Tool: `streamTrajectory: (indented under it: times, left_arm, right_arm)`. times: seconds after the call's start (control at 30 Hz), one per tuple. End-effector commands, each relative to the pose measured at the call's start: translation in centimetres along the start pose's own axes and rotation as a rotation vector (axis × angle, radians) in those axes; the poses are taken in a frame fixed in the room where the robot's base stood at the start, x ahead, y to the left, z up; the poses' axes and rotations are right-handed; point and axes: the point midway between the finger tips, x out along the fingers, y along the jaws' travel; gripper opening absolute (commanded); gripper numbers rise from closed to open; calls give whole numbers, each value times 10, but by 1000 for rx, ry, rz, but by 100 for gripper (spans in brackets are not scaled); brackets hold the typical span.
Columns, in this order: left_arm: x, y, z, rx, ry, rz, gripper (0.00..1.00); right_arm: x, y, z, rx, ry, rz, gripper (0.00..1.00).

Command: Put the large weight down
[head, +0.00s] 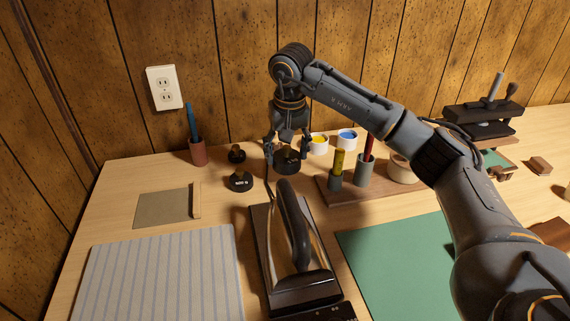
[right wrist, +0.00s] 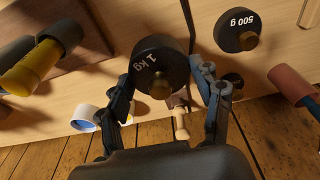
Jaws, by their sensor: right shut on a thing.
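The large black weight (head: 288,162), marked 1 kg, is at the back of the wooden table. In the right wrist view the weight (right wrist: 158,66) sits between the two fingers, its brassy knob towards the camera. My right gripper (head: 287,148) points down from above and is shut on this weight. The weight is at or just above the tabletop; I cannot tell if it touches. A 500 g weight (head: 240,181) stands to its left, with a smaller weight (head: 237,155) behind. My left gripper is not in view.
An iron (head: 294,235) on its dark base is close in front of the weight. A wooden rack (head: 395,200) with holders is to the right, and paint cups (head: 347,137) are behind it. A red cup (head: 198,152) stands left. Bare table (head: 120,180) shows at far left.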

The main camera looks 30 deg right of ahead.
Motion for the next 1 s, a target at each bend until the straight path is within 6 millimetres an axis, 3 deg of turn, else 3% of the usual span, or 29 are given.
streamTrajectory:
  times: [0.17,0.43,0.83,0.87,0.93,1.0]
  left_arm:
    - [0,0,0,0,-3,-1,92]
    - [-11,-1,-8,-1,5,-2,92]
    - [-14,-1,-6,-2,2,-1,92]
    - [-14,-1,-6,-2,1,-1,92]
    - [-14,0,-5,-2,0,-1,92]
    - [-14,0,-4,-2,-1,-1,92]
  right_arm:
    - [6,-2,-5,0,4,-4,2]
    - [39,-2,-4,0,3,-2,2]
    - [43,-2,-4,0,5,-3,2]
    - [45,-2,-2,0,0,0,69]
    - [45,-2,-2,0,0,0,83]
    - [45,-2,-2,0,0,0,88]
